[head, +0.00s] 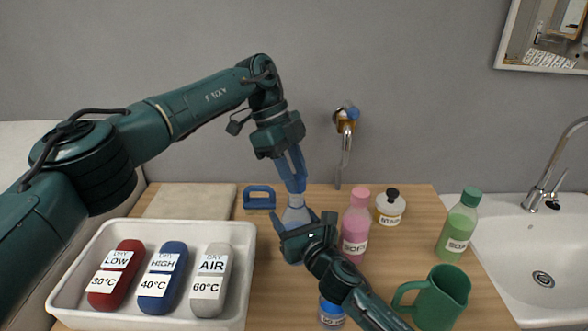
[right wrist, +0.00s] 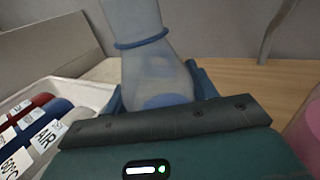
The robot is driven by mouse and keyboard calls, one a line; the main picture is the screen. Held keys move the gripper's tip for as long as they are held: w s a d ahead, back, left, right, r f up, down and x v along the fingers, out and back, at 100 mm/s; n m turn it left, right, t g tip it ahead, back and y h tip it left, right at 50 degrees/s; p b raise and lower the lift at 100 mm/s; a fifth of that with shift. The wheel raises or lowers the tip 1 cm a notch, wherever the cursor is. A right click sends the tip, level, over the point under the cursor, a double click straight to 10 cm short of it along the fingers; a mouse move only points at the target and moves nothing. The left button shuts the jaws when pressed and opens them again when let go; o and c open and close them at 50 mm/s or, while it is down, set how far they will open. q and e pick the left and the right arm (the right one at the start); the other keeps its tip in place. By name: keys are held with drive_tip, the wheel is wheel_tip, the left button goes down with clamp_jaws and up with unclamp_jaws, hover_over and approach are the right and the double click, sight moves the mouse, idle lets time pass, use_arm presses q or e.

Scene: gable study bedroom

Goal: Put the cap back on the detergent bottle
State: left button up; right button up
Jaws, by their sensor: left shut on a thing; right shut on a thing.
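A translucent pale bottle (head: 296,214), apparently the detergent bottle, stands upright near the middle of the counter. It also shows in the right wrist view (right wrist: 158,82), with blue inside near its base and a blue ring around its upper part. My right gripper (head: 302,226) is shut around its lower body. My left gripper (head: 296,186) points down directly above the bottle, with its blue fingers shut at the bottle's top. The cap is mostly hidden between those fingers. I cannot tell whether it touches or sits on the neck.
A white tray (head: 240,285) with red, blue and grey labelled bottles stands at left. A pink bottle (head: 356,228), a black-lidded jar (head: 390,207), a green bottle (head: 457,226), a green mug (head: 440,298) and a blue-lidded jar (head: 331,313) crowd the right. A sink (head: 520,245) lies beyond.

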use_arm(q)
drive_tip(key=shift+f, duration=0.9)
drive_tip(key=shift+f, duration=0.55)
drive_tip(key=o, duration=0.5)
use_arm(e)
clamp_jaws()
use_arm(q)
drive_tip(key=o, duration=0.4)
drive_tip(key=shift+o, duration=0.2)
drive_tip(key=shift+r, duration=2.25)
